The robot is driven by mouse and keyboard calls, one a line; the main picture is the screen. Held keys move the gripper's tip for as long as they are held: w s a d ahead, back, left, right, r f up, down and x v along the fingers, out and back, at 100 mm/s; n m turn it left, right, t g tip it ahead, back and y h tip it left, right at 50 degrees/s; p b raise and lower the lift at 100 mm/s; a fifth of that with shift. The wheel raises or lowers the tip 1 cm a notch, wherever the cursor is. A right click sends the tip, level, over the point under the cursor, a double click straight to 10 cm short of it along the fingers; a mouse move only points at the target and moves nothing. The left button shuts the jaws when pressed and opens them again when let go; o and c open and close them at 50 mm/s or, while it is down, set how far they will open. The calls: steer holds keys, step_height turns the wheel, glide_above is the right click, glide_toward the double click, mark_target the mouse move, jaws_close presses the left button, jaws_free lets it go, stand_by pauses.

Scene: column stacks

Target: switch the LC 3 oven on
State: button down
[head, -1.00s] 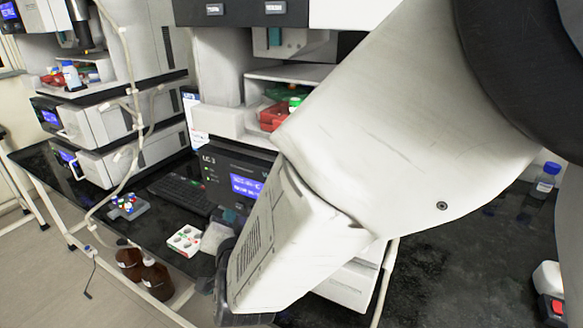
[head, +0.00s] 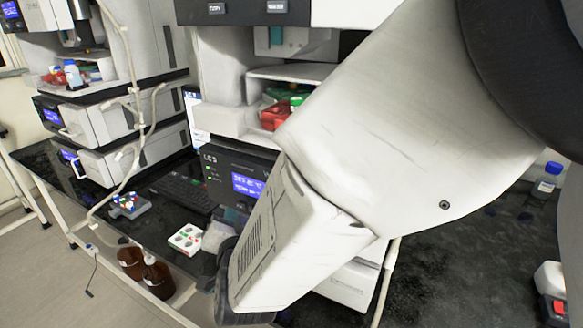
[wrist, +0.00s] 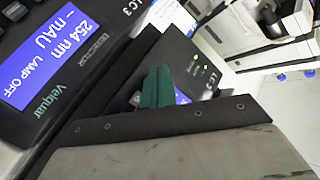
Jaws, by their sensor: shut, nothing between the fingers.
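The LC 3 oven panel (head: 225,172) is a dark front with a lit blue display (head: 248,185) and small green lights at its left, in the middle of the head view. My arm hides its right part. A panel labelled LC 3 (wrist: 206,92), with small green lights and a partly hidden blue display, also shows tilted in the wrist view. My gripper (wrist: 155,90) shows there as a teal tip, shut and empty, in front of that display. Whether it touches the panel I cannot tell. In the head view my arm hides the gripper.
A Velquar detector (wrist: 70,75) fills the upper left of the wrist view, reading 254 nm and LAMP OFF. A keyboard (head: 184,192), a white tray (head: 187,238) and brown bottles (head: 157,281) are at left. A blue-capped bottle (head: 546,182) stands at right.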

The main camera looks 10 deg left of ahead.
steer(key=shift+w, duration=0.15)
stand_by(0.5)
steer(key=shift+w+d, duration=0.1)
steer(key=shift+w, duration=0.15)
steer(key=shift+w+d, duration=0.15)
steer(key=shift+w, duration=0.25)
stand_by(0.6)
stand_by(0.4)
steer(key=shift+s+a, duration=0.25)
steer(key=shift+s, duration=0.55)
steer(key=s, duration=0.2)
steer(key=s+a, duration=0.1)
steer(key=s, duration=0.1)
steer(key=shift+s+a, duration=0.2)
steer(key=shift+s, duration=0.2)
